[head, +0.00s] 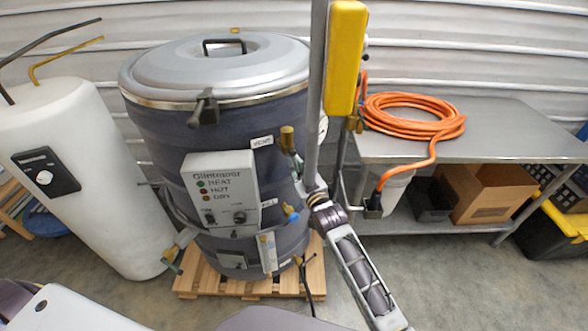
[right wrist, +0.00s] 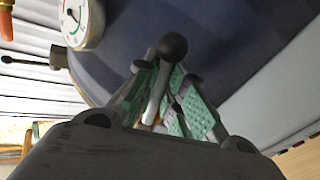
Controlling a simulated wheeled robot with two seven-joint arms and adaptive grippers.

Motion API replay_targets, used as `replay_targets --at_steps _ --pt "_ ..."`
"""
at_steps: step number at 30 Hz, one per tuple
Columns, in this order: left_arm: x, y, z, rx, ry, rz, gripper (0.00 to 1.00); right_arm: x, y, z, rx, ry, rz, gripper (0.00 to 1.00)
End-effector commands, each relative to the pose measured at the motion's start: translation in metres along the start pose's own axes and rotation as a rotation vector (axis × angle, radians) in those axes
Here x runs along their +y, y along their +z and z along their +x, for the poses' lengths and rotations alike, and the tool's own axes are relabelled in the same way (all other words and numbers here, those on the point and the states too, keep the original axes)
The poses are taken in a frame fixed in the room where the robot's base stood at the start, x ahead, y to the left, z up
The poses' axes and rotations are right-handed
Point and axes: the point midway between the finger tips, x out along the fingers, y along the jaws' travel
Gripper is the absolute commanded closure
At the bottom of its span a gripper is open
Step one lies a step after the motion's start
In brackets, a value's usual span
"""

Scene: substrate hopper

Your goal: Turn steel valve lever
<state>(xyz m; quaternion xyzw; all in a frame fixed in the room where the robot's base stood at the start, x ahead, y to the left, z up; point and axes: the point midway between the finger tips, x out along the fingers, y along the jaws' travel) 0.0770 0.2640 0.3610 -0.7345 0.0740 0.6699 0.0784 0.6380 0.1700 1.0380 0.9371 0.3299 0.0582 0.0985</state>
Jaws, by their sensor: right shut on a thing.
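The steel valve lever (right wrist: 155,95), tipped with a black ball knob (right wrist: 172,46), shows in the right wrist view. My right gripper (right wrist: 168,92) has its green-padded fingers on both sides of the lever, shut on it, with the knob sticking out past the fingertips. In the head view my right arm reaches up from the lower right, and the gripper is at the right side of the dark drum-shaped hopper (head: 150,130), partly hidden by a grey pole. I cannot make out the lever there. My left gripper is out of view.
The hopper stands on a wooden pallet (head: 190,283). A grey pole with a yellow box (head: 345,60) rises close to my right arm. A steel table (head: 500,130) with an orange hose (head: 385,112) is at right. A white tank (head: 85,150) stands at left.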

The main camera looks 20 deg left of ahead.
Motion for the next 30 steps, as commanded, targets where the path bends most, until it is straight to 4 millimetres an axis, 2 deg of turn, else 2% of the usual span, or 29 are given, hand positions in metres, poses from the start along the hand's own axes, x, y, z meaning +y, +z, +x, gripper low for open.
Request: replay_targets --at_steps 17,30 --pt "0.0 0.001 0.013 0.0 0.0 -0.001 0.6 0.033 -0.008 0.006 0.105 0.0 -0.53 1.0" --pt "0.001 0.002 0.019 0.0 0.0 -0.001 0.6 0.052 -0.026 0.01 0.186 0.0 -0.94 1.0"
